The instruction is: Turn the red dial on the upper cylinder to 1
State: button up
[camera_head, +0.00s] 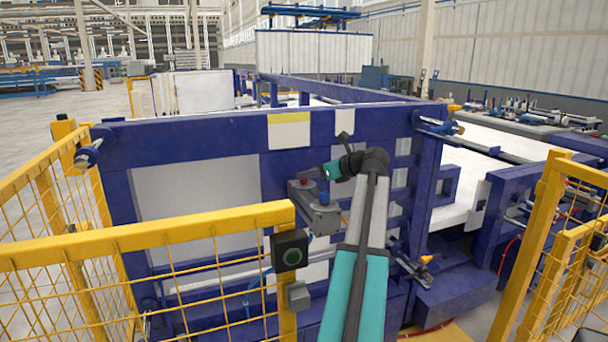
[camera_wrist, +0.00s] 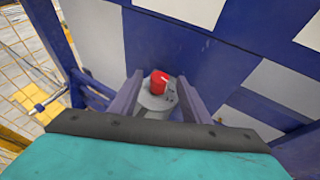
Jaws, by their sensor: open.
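The red dial (camera_wrist: 159,79) sits on the end of a grey cylinder (camera_wrist: 156,102) in the wrist view. A pale mark shows on the dial, but its numbers are too small to read. My gripper (camera_wrist: 159,77) is open. Its two grey fingers stand left and right of the dial, with visible gaps on both sides. I cannot tell whether the fingertips reach the dial in depth. In the head view, my gripper (camera_head: 333,170) is by the blue frame, just above grey cylinder housings (camera_head: 322,217). My gripper and arm partly cover that area.
The blue frame (camera_head: 200,134) with white panels stands directly behind the cylinder. A yellow fence (camera_head: 150,238) with a black button box (camera_head: 289,250) runs along the front left. Another yellow fence (camera_head: 546,210) stands at the right. Small clamps (camera_head: 425,260) stick out at the lower right.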

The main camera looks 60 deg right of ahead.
jog(key=shift+x, duration=1.8)
jog(key=shift+s, duration=0.1)
jog(key=c, duration=1)
jog(key=shift+c, duration=0.2)
